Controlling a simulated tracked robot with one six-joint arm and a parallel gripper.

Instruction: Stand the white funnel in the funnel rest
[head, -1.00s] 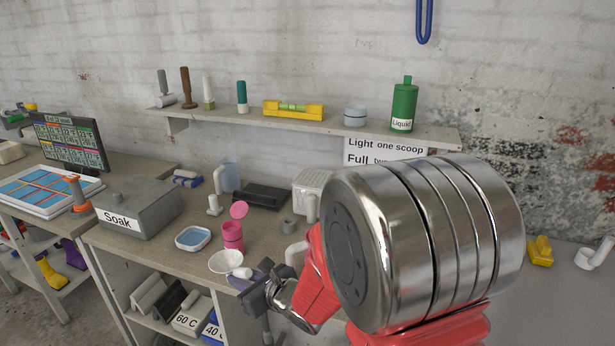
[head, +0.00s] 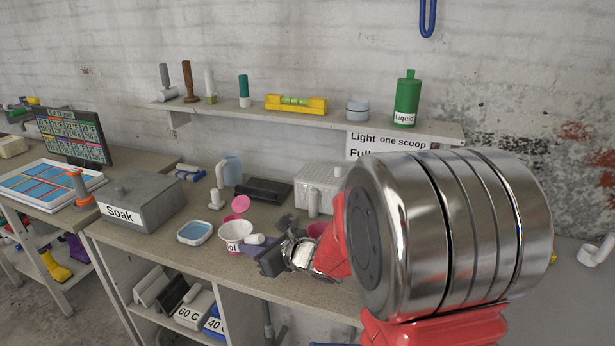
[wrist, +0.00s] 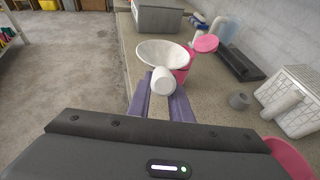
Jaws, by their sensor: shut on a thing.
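The white funnel (wrist: 162,50) is held over the bench, its wide mouth up and tilted in the wrist view. It also shows in the head view (head: 235,229). My gripper (wrist: 163,98) has purple fingers, shut on the funnel near its white stub (wrist: 163,80). In the head view my gripper (head: 262,248) is right of the funnel, which hides most of the pink canister (wrist: 184,72).
A pink lid (head: 241,204) stands up behind the funnel. A blue-lined tray (head: 195,232) and the grey Soak box (head: 142,205) are to the left. A white ribbed box (head: 318,187) and a dark tray (head: 262,190) stand behind. A pink rim (wrist: 290,157) shows close by at right.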

